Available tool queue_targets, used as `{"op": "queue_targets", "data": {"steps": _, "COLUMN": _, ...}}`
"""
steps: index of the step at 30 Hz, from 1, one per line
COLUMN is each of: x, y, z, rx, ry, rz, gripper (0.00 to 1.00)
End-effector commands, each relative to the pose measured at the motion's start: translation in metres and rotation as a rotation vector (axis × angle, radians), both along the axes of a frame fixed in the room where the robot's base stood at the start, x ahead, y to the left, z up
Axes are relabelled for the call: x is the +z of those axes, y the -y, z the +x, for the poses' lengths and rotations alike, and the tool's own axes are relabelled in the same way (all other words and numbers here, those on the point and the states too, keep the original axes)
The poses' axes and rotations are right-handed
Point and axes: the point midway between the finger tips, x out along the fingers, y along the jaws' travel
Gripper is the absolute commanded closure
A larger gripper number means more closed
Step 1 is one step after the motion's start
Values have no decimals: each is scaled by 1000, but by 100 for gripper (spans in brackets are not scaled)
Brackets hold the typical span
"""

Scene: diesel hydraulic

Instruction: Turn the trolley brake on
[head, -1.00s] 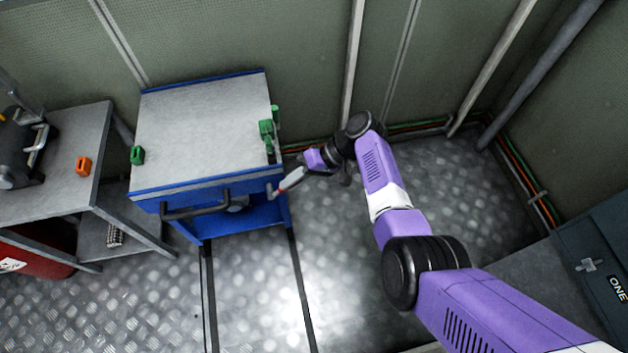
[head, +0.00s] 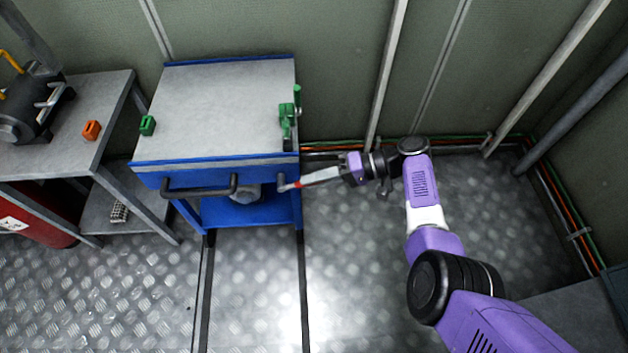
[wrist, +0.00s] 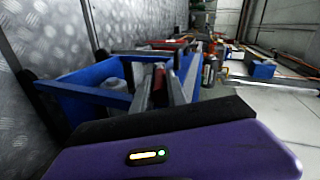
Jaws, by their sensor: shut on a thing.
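The trolley (head: 213,180) is blue with a grey top. Its brake lever (head: 297,184) shows a red part at the front right corner, beside a grey pivot (head: 282,182). My gripper (head: 306,181) reaches in from the right and is shut on the red lever. In the wrist view the red lever (wrist: 159,76) stands between the two grey fingers of my gripper (wrist: 162,84). The fingers hide part of the lever.
A black handle bar (head: 200,192) sticks out from the trolley's front. Green clamps (head: 288,112) stand on its top's right edge. A grey bench (head: 60,130) is at the left, with a red cylinder (head: 35,215) below. The floor right of the trolley is clear.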

Motion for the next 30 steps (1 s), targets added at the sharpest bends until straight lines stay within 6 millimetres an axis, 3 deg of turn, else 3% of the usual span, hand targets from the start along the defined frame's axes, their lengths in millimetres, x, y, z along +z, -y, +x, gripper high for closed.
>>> {"op": "queue_targets", "data": {"steps": 9, "x": 0, "y": 1, "z": 1, "rx": -6, "ry": 1, "rz": 1, "gripper": 100}}
{"op": "queue_targets", "data": {"steps": 10, "x": -1, "y": 1, "z": 1, "rx": -6, "ry": 1, "rz": 0, "gripper": 76}}
{"op": "queue_targets", "data": {"steps": 12, "x": -1, "y": 1, "z": 1, "rx": -5, "ry": 0, "rz": 0, "gripper": 62}}
{"op": "queue_targets", "data": {"steps": 13, "x": -1, "y": 1, "z": 1, "rx": -5, "ry": 0, "rz": 1, "gripper": 60}}
{"op": "queue_targets", "data": {"steps": 23, "x": 0, "y": 2, "z": 0, "rx": -3, "ry": 0, "rz": 1, "gripper": 60}}
{"op": "queue_targets", "data": {"steps": 30, "x": 11, "y": 32, "z": 1, "rx": -6, "ry": 1, "rz": 1, "gripper": 60}}
